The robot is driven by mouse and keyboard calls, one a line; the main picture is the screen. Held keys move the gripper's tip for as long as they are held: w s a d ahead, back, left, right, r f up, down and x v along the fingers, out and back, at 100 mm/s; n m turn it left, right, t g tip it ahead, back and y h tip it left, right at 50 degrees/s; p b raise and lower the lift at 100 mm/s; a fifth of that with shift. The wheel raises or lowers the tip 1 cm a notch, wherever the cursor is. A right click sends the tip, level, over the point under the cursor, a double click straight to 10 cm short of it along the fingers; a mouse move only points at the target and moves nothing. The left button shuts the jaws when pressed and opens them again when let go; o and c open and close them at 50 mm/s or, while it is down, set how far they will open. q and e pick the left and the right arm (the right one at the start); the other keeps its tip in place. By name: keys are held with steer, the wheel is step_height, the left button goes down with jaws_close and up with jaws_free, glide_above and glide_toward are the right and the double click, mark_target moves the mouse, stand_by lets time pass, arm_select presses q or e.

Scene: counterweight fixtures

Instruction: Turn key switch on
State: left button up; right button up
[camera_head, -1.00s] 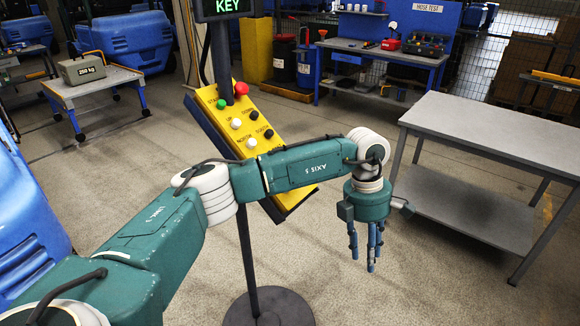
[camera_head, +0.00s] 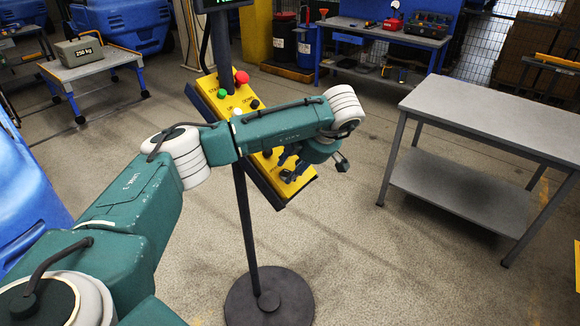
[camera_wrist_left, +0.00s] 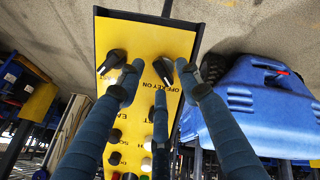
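A yellow control panel (camera_head: 222,104) in a dark frame is tilted on a black stand, with buttons along it. My left gripper (camera_head: 287,160) is turned towards the panel's lower end, partly hidden by its own wrist. In the left wrist view the yellow panel (camera_wrist_left: 143,40) appears upside down, with two black turning knobs, one on the left (camera_wrist_left: 113,62) and one on the right (camera_wrist_left: 163,70). I cannot tell which is the key switch. The gripper's blue fingers (camera_wrist_left: 160,82) are spread and empty, near the right knob; contact is unclear. My right gripper is out of view.
The stand's round base (camera_head: 268,296) is on the floor below my arm. A grey table (camera_head: 495,115) stands at the right, with clear floor between. A cart (camera_head: 95,74) with a 250 kg weight (camera_head: 82,51) is at the back left.

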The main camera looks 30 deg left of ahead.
arm_select(q)
steer(key=shift+x, duration=0.8)
jaws_close()
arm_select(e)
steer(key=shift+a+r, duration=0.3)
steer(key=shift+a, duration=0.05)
